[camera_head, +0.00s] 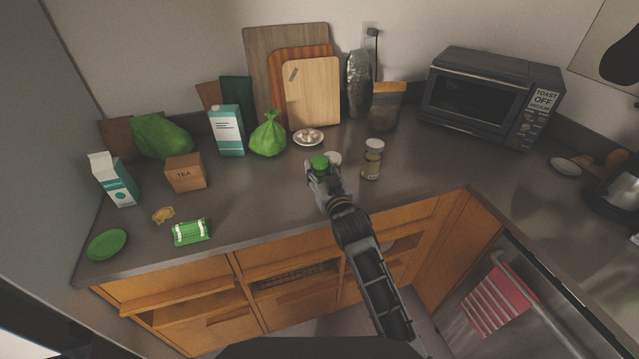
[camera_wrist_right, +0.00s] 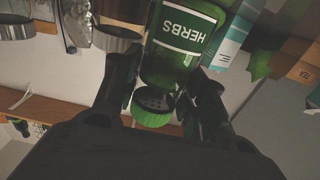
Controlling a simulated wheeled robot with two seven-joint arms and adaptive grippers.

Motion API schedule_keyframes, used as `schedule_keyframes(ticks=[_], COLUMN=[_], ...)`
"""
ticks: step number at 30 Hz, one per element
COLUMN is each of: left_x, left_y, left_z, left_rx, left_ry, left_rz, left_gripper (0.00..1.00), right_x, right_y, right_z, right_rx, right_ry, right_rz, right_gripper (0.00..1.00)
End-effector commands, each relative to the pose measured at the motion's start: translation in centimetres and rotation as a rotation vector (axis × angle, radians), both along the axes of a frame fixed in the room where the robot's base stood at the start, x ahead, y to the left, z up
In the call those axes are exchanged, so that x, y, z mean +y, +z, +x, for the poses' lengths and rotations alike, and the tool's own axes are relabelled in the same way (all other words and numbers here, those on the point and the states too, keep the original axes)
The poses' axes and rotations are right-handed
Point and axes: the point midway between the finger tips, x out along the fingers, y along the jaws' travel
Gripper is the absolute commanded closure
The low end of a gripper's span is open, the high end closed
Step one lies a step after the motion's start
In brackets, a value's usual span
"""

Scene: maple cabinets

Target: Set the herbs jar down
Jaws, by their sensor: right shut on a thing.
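The herbs jar is a green jar (camera_wrist_right: 180,45) with a white-lettered HERBS label and a green perforated cap. It fills the upper middle of the right wrist view and looks upside down there. My right gripper (camera_wrist_right: 165,95) is shut on it, with a dark finger on either side. In the head view the green top of the herbs jar (camera_head: 319,162) shows at the tip of my right gripper (camera_head: 322,172), over the counter. The gripper hides the jar's lower part, so I cannot tell if it touches the counter. My left gripper is not in view.
A spice jar (camera_head: 373,158) stands right of my gripper, and a pale-topped jar (camera_head: 333,157) is close behind it. A plate of eggs or garlic (camera_head: 308,137) lies farther back. The counter (camera_head: 262,190) is clear left of the gripper. A microwave (camera_head: 488,98) stands at right.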

Motion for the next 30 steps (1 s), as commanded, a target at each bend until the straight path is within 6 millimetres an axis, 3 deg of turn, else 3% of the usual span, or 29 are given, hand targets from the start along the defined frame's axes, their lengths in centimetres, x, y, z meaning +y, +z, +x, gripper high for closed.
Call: schedule_keyframes(ticks=[16, 24, 30], left_x=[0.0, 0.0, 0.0], left_y=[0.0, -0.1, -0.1], left_z=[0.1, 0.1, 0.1], left_rx=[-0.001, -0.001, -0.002], left_ry=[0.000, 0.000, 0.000], left_rz=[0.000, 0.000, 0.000], left_gripper=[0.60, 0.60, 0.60], right_x=[0.0, 0.0, 0.0], right_y=[-1.2, -3.9, -4.7], right_z=[0.0, 0.0, 0.0], right_rx=[-0.003, 0.001, -0.003], right_ry=[-0.001, -0.001, 0.000], right_rz=[0.001, 0.002, 0.002], right_gripper=[0.87, 0.87, 0.87])
